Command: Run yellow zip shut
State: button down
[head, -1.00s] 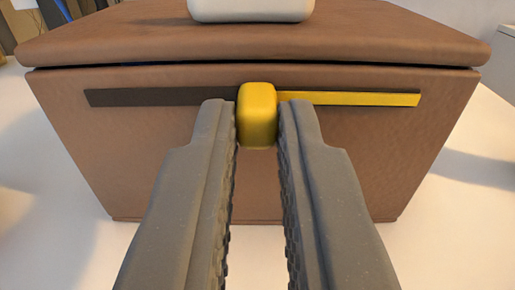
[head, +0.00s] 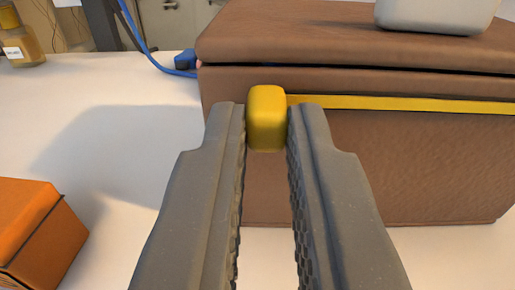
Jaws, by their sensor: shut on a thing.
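The yellow zip pull (head: 267,118) is a rounded block on the front of the brown leather box (head: 400,190). It sits near the box's left end. My gripper (head: 267,130) is shut on the zip pull, one grey finger on each side. A yellow strip (head: 400,104) runs from the pull to the right along the box front, below the dark gap under the lid. No dark track shows to the left of the pull. The right end of the strip is out of view.
A pale grey object (head: 437,15) rests on the lid (head: 300,35). An orange box (head: 35,232) stands at the lower left. A blue cable (head: 160,62) and a jar (head: 20,45) are at the back left.

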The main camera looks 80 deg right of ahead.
jog(key=c, duration=1.4)
grip_release()
jog(key=shift+c, duration=0.2)
jog(key=v, duration=1.4)
jog(key=shift+w+f, duration=0.1)
